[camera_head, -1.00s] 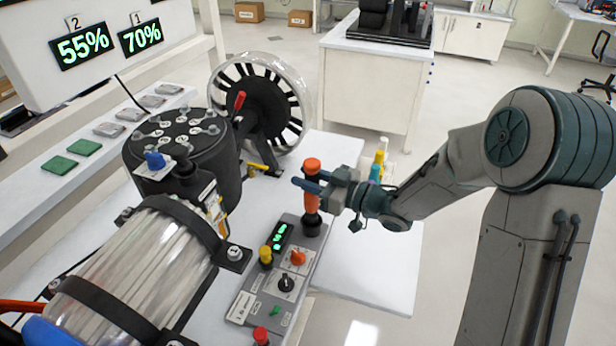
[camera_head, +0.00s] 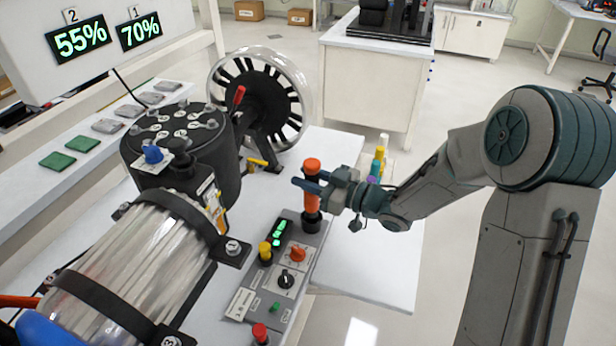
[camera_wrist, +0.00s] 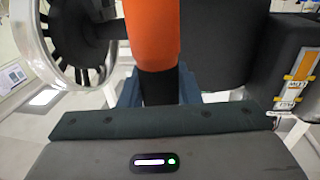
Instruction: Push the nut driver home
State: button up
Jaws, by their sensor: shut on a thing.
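The nut driver (camera_head: 312,203) has an orange grip and a dark lower end. It stands about upright at the far end of the grey control panel (camera_head: 257,290). The driver's lower end meets the far end of the panel. I cannot tell how deep it sits.
The panel carries knobs and buttons, including an orange knob (camera_head: 297,254) and a yellow button (camera_head: 265,251). A black cylinder (camera_head: 225,150), a clear ribbed tube (camera_head: 140,265) and a spoked wheel (camera_head: 300,105) crowd the left. Bare white table (camera_head: 385,260) lies right of the driver.

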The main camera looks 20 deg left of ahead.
jog(key=shift+f+b, duration=0.9)
jog(key=shift+f, duration=0.25)
dwell(0.4)
jog(key=o, duration=1)
jog(key=v, duration=1.4)
jog(key=w+d+r+m+t+h+p, duration=0.35)
jog(key=w+d+t+h, duration=0.2)
jog(key=w+h, duration=0.2)
jog(key=s+d+r+m+h+p, duration=0.1)
jog(key=d+r+m+h, duration=0.15)
jog(key=d+h, duration=0.2)
jog(key=s+d+r+m+h, duration=0.1)
jog(key=d+m+h, duration=0.2)
jog(key=d+h, duration=0.15)
jog(key=s+r+m+g+p, duration=0.1)
jog(key=s+m+g, duration=0.1)
jog(key=s, duration=0.5)
jog(key=s+d+r+m+g+p, duration=0.1)
jog(key=s+r+m+g, duration=0.1)
jog(key=s, duration=0.5)
jog(key=s+d+r+m+g+h+p, duration=0.1)
jog(key=s+m+g+p, duration=0.1)
jog(key=s, duration=0.5)
jog(key=shift+s+d+r+m+g, duration=0.2)
jog(key=shift+r+m+g, duration=0.1)
jog(key=shift+g, duration=0.25)
